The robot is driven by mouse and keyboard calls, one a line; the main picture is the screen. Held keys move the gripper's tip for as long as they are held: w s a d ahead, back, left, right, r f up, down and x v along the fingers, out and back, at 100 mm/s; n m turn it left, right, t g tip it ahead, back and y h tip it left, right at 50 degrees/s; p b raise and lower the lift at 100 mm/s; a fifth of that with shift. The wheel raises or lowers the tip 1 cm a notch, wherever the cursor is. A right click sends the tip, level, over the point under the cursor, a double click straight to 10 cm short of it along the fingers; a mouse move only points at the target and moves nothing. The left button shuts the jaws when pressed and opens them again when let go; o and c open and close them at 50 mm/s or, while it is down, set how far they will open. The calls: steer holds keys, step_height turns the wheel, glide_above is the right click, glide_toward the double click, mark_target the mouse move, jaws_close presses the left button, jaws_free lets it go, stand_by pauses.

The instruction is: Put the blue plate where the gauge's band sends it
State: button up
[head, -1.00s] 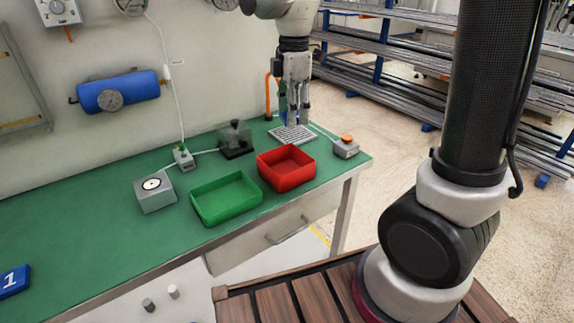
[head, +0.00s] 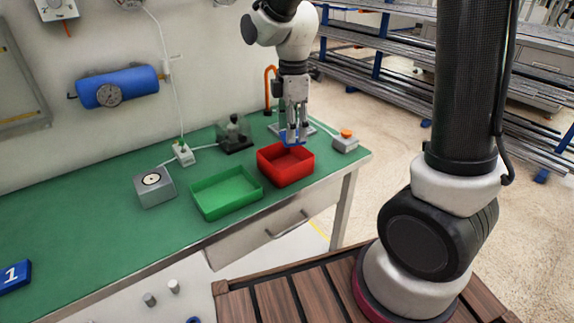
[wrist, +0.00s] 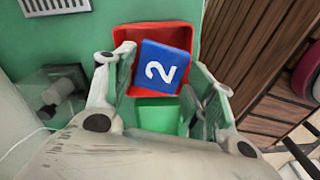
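My gripper (head: 291,138) is above the red tray (head: 286,174). Its fingers are closed on the blue plate (wrist: 158,66), which carries a white 2. In the head view the plate (head: 291,139) shows as a blue strip at the fingertips, over the tray's back part. In the wrist view it lies between the fingers, turned a little, with the red tray (wrist: 125,38) behind it. The green tray (head: 227,205) stands empty to the left. A round gauge (head: 109,95) sits on the blue wall tank; its band is too small to read.
Another blue plate marked 1 (head: 14,276) lies at the bench's left. A grey dial box (head: 154,187), a dark clear-covered fixture (head: 234,136) and a box with an orange button (head: 345,142) stand on the green bench. A metal grille (wrist: 55,5) is behind the red tray.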

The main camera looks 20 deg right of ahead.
steer(key=shift+o, duration=1.1)
step_height(320, 180, up, 12)
